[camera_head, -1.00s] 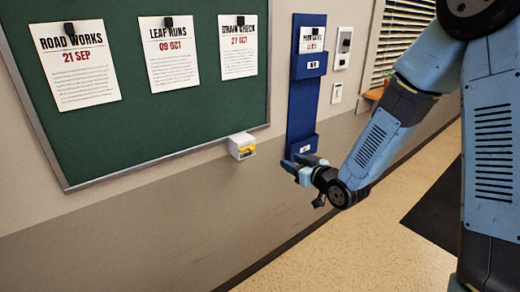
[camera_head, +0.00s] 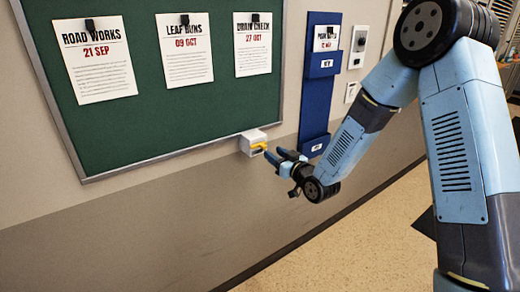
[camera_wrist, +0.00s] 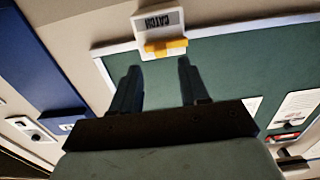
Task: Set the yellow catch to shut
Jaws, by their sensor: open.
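The yellow catch (camera_head: 259,146) is a small yellow bar on a white box (camera_head: 249,140) fixed at the lower edge of the green notice board. In the wrist view the yellow catch (camera_wrist: 166,46) lies across the white box (camera_wrist: 160,20), which is labelled "CATCH". My gripper (camera_head: 272,155) is just right of and slightly below the catch in the head view. Its jaws are open and empty. In the wrist view my gripper (camera_wrist: 157,68) points at the catch, with a small gap between fingertips and catch. I cannot tell whether the catch is set shut.
The green notice board (camera_head: 180,110) has a metal frame and several notices clipped to it. A blue wall rack (camera_head: 317,100) hangs to the right, close to my gripper. A switch plate (camera_head: 352,92) is beyond it. The floor (camera_head: 340,250) below is clear.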

